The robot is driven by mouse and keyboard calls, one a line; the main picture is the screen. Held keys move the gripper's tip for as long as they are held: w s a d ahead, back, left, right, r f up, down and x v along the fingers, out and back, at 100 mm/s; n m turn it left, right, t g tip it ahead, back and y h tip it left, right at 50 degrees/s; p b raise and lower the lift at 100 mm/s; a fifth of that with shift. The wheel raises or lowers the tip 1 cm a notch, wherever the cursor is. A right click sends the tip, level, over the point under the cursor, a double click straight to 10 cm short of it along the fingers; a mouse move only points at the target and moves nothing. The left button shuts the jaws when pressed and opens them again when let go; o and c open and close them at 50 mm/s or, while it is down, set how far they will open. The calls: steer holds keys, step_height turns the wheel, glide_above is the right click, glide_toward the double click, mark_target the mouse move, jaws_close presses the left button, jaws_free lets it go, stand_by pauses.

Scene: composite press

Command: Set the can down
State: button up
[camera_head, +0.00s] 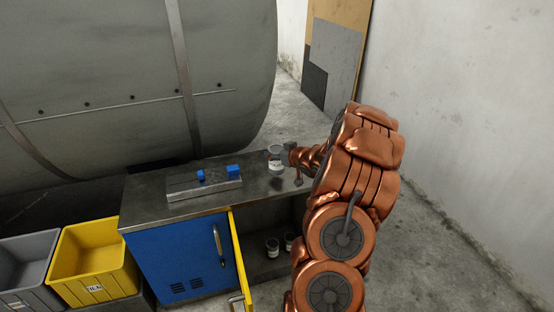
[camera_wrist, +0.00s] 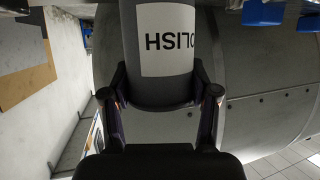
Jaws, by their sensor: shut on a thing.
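A grey can (camera_head: 275,159) with a white label is in my gripper (camera_head: 287,156), over the right part of the metal worktop (camera_head: 260,190). In the wrist view the can (camera_wrist: 158,88) fills the top middle, and its label shows letters reading "OLISH" upside down or mirrored. The fingers of my gripper (camera_wrist: 160,98) close on the can from both sides. In the head view the can looks upright. I cannot tell whether its base touches the worktop or hangs just above it.
A grey block (camera_head: 205,190) with blue pieces (camera_head: 233,172) stands left on the worktop. Below, a yellow door (camera_head: 240,262) is open and cans (camera_head: 272,247) stand inside. A yellow crate (camera_head: 93,252) and a grey crate (camera_head: 25,262) are at left. A large tank (camera_head: 130,80) stands behind.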

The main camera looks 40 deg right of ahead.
step_height(320, 180, down, 3)
steer(key=shift+r, duration=0.2)
steer(key=o, duration=1.3)
steer(key=shift+s+r, duration=0.2)
steer(key=shift+s, duration=0.05)
steer(key=v, duration=1.1)
steer(key=shift+s+a+r+p, duration=0.1)
steer(key=shift+s+p, duration=0.15)
steer(key=shift+p, duration=0.1)
